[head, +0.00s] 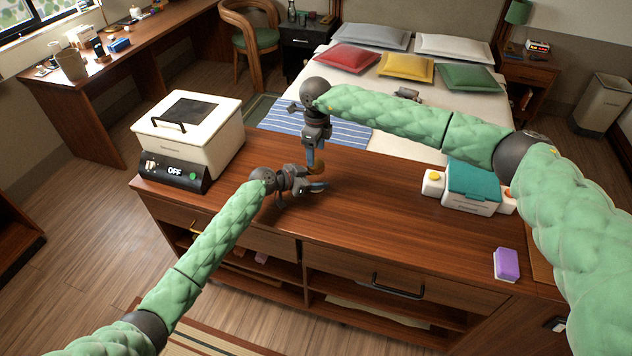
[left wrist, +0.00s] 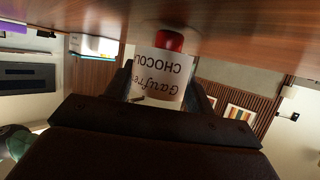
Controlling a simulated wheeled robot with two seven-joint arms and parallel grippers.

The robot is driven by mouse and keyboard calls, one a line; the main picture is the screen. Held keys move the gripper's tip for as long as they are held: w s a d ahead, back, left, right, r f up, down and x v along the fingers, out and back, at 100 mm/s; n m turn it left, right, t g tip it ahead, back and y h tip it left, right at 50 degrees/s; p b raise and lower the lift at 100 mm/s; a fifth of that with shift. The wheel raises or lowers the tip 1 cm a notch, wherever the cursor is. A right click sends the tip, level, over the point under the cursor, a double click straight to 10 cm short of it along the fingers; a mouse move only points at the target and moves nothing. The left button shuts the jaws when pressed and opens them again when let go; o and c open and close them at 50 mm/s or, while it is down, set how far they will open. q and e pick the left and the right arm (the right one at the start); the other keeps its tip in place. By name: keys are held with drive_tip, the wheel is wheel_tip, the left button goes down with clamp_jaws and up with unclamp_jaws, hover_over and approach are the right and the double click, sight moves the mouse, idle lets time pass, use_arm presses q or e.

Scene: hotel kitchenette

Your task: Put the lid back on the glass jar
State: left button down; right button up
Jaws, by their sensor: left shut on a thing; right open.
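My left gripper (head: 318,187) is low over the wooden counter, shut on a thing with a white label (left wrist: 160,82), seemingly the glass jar. In the left wrist view, which is upside down, the label reads "Gaufre" and "CHOCOL", with a red part (left wrist: 170,41) towards the counter. My right gripper (head: 316,160) points down just above the left one and is open. A small round brown thing (head: 317,168), perhaps the lid, shows at its fingertips. I cannot tell whether it touches the jar.
A white cooker-like box (head: 222,130) with an "OFF" display stands at the counter's left end. A teal-lidded white box (head: 474,181) and a purple block (head: 507,265) are on the right. A bed lies behind.

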sight(316, 163)
drive_tip(key=shift+s+f, duration=0.15)
drive_tip(key=shift+f, duration=0.15)
drive_tip(key=shift+s+a+f, duration=0.55)
drive_tip(key=shift+f, duration=0.1)
drive_tip(key=shift+w+a+r+y, duration=0.15)
drive_tip(key=shift+a+r+y, duration=0.4)
drive_tip(key=shift+r, duration=0.3)
drive_tip(key=shift+h, duration=0.35)
drive_tip(key=r, duration=0.1)
drive_tip(key=w+d+r, duration=0.1)
drive_tip(key=r, duration=0.1)
drive_tip(key=shift+w+d+r, duration=0.15)
drive_tip(key=shift+d+r, duration=0.1)
drive_tip(key=shift+r, duration=0.15)
drive_tip(key=shift+d+n, duration=0.3)
drive_tip(key=shift+d, duration=0.05)
drive_tip(key=shift+f, duration=0.2)
drive_tip(key=shift+f, duration=3.85)
